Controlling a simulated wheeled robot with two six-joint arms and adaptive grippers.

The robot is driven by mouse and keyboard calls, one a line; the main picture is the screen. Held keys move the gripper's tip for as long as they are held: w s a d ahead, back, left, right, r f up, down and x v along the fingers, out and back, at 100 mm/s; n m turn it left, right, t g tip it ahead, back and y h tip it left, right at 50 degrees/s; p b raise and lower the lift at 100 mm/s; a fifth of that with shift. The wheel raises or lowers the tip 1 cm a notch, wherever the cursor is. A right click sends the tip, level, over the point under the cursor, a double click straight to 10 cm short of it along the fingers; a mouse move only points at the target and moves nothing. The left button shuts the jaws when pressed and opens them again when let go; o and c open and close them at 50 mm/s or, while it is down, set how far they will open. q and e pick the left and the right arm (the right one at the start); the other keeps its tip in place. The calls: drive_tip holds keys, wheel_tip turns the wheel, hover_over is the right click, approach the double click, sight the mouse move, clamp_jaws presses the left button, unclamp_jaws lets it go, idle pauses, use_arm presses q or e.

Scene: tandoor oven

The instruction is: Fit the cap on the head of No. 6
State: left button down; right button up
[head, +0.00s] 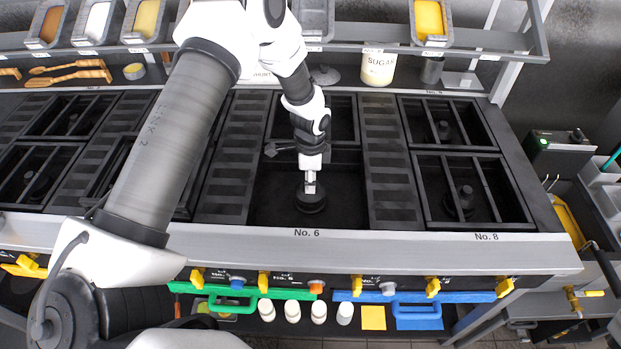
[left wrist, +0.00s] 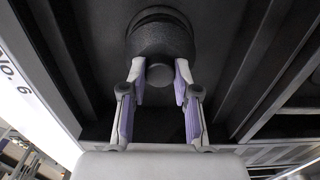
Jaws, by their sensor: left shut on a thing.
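My left gripper (head: 311,184) points down into the open bay marked No. 6 (head: 307,232). It is shut on the dark round cap (head: 311,202), low in the bay. In the left wrist view, the two purple-padded fingers (left wrist: 160,80) close on the cap's small stub, and the cap's wide round body (left wrist: 160,40) lies beyond them. The head of No. 6 is hidden under or behind the cap. I cannot tell whether the cap touches it or is level on it. My right gripper is not in view.
Black grates cover the No. 8 bay (head: 471,190) and bays to the left. Slatted dark strips (head: 388,165) flank the No. 6 bay. A shelf with food pans (head: 429,20) and a sugar jar (head: 378,68) stand behind. Yellow valve handles (head: 264,282) line the front.

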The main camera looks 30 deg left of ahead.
use_arm(q)
drive_tip(key=shift+f, duration=0.45)
drive_tip(key=c, duration=0.8)
unclamp_jaws()
drive_tip(key=shift+o, duration=0.2)
wheel_tip(320, 180, up, 8)
drive_tip(key=p, duration=0.5)
drive_tip(key=shift+p, duration=0.4)
